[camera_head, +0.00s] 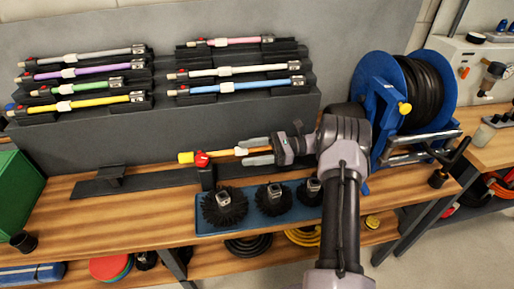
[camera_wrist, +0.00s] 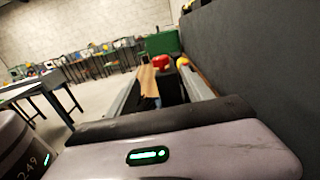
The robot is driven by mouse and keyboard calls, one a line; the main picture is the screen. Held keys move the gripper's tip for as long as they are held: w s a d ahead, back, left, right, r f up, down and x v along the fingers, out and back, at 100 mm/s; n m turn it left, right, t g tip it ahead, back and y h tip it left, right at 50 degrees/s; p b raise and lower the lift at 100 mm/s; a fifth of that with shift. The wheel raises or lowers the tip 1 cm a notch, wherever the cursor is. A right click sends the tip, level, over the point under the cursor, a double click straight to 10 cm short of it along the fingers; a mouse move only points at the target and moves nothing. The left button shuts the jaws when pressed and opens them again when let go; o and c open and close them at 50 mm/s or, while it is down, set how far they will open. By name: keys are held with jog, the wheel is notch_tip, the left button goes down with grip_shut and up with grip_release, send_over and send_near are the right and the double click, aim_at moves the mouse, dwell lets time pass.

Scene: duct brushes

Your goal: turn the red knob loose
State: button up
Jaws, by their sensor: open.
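The red knob (camera_head: 202,159) sits near the left end of an orange rod (camera_head: 222,153), beside a yellow end piece (camera_head: 186,157). The rod lies level over a black holder (camera_head: 207,177) on the wooden bench. My gripper (camera_head: 250,151) is open, to the right of the knob, with one finger on each side of the rod in the picture. I cannot tell if the fingers touch it. In the wrist view the red knob (camera_wrist: 162,42) shows ahead, beyond the fingertips, with the yellow piece (camera_wrist: 183,62) at its right. The rod's right part is hidden by my gripper.
A blue tray (camera_head: 236,223) with round black brushes (camera_head: 224,207) lies in front of the rod. A dark rack (camera_head: 80,147) with several coloured rods stands behind. A blue hose reel (camera_head: 390,90) is at the right. The bench's left front is mostly clear.

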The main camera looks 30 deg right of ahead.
jog(key=v, duration=0.2)
jog(key=shift+s+d, duration=0.1)
jog(key=shift+d, duration=0.15)
